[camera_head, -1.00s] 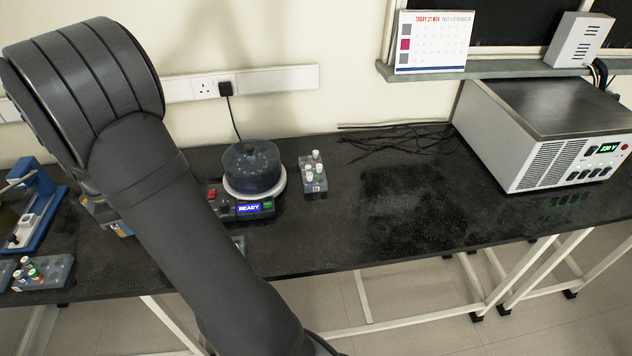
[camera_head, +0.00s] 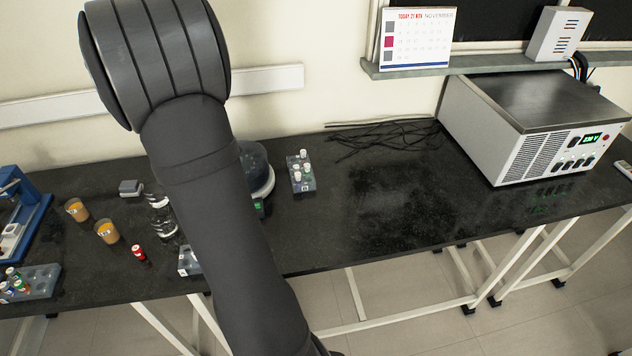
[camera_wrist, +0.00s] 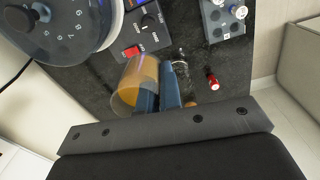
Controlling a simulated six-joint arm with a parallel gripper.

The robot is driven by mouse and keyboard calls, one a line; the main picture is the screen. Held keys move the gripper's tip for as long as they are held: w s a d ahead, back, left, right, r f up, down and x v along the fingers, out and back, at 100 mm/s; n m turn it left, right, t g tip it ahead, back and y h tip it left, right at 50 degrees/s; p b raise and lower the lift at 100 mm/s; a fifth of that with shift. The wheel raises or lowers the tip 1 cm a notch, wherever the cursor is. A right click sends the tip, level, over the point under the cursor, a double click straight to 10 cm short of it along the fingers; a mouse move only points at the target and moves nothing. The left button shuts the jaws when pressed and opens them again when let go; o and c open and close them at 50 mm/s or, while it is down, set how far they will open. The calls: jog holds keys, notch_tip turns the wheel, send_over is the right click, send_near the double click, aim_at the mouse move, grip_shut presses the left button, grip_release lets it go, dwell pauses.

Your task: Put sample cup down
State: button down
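A clear sample cup with amber content (camera_wrist: 137,78) is large and tilted in the wrist view. My gripper (camera_wrist: 158,88), with blue fingers, is at its side and appears shut on it; the far contact is hidden. In the head view my arm hides the gripper and this cup. Two other amber cups, one at the back (camera_head: 76,210) and one in front (camera_head: 107,232), stand upright on the black bench (camera_head: 370,225).
A red-capped vial (camera_head: 138,252) and clear glassware (camera_head: 160,215) stand close by. A round-topped device (camera_wrist: 55,25) with a red switch is beside the held cup. A vial rack (camera_head: 302,172) stands right of my arm. The bench's right middle is clear.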

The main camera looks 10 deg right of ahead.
jog(key=s+d+m, duration=0.1)
jog(key=d+m, duration=0.6)
jog(key=d, duration=2.7)
jog(key=s+d+m, duration=0.6)
jog(key=s+d, duration=1.3)
jog(key=d, duration=0.4)
send_over(395, 217)
notch_tip(395, 217, down, 12)
jog(key=shift+s, duration=0.1)
jog(key=shift+a+f, duration=0.1)
jog(key=shift+f, duration=1.95)
